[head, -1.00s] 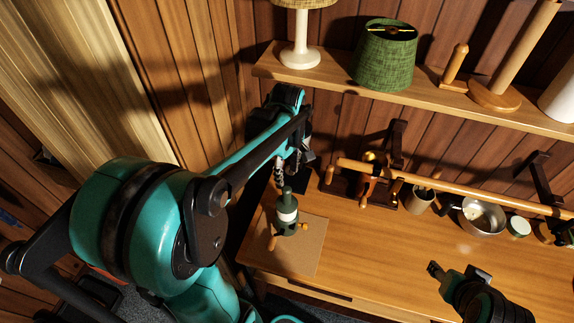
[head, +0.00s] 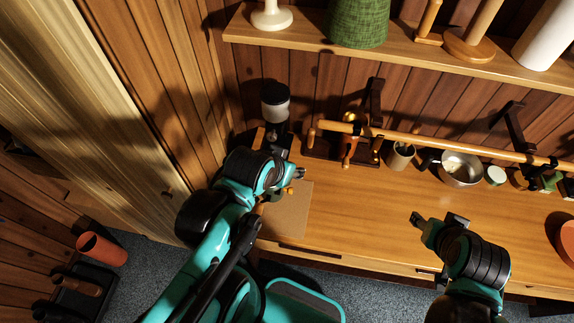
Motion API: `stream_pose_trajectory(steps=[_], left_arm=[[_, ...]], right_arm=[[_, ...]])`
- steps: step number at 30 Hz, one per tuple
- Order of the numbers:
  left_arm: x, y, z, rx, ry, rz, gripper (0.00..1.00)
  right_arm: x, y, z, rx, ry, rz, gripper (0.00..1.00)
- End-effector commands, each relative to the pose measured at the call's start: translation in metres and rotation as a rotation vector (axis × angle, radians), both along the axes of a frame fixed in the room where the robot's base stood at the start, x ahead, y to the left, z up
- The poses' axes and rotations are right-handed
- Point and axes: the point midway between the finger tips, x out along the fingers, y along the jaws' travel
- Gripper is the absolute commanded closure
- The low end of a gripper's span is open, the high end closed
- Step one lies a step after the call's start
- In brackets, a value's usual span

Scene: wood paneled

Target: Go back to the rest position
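My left gripper (head: 292,181) is over the left end of the wooden counter (head: 365,215), above the tan mat (head: 290,212). A small orange piece shows beside its tip, but I cannot tell whether the gripper holds anything. My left arm hides part of the mat and whatever stands there. My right gripper (head: 436,218) is over the counter's front part at the right, with its fingers apart and nothing between them.
A dark grinder-like device (head: 275,108) stands at the counter's back left. A wooden rail (head: 430,140) runs above a mug (head: 400,156) and a metal pan (head: 461,168). The shelf (head: 390,57) holds a green lampshade (head: 357,20). The middle counter is clear.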

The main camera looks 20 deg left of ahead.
Motion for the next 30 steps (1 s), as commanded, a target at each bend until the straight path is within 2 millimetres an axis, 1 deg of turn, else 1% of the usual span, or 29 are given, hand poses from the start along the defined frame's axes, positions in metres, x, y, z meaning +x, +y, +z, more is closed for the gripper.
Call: stream_pose_trajectory(steps=[9, 11, 14, 17, 20, 24, 30], left_arm=[[0.000, 0.000, -0.001, 0.003, -0.002, -0.005, 0.55], [0.000, 0.000, -0.006, 0.003, -0.002, -0.004, 0.55], [0.000, 0.000, -0.020, 0.003, -0.001, -0.004, 0.55], [0.000, 0.000, -0.045, 0.002, -0.001, -0.003, 0.55], [0.000, 0.000, -0.078, 0.002, -0.001, -0.003, 0.55], [0.000, 0.000, -0.131, 0.002, -0.001, -0.003, 0.55], [0.000, 0.000, -0.199, 0.002, -0.001, -0.003, 0.55]], right_arm=[[0.000, 0.000, -0.002, 0.000, 0.000, 0.000, 0.52], [0.000, 0.000, -0.006, 0.000, 0.000, 0.000, 0.52], [0.000, 0.000, -0.021, 0.000, 0.000, 0.000, 0.52], [0.000, 0.000, -0.045, 0.000, 0.000, 0.000, 0.52], [0.000, 0.000, -0.078, 0.000, 0.000, 0.000, 0.52], [0.000, 0.000, -0.131, 0.000, 0.000, 0.000, 0.52], [0.000, 0.000, -0.199, 0.000, 0.000, 0.000, 0.52]])
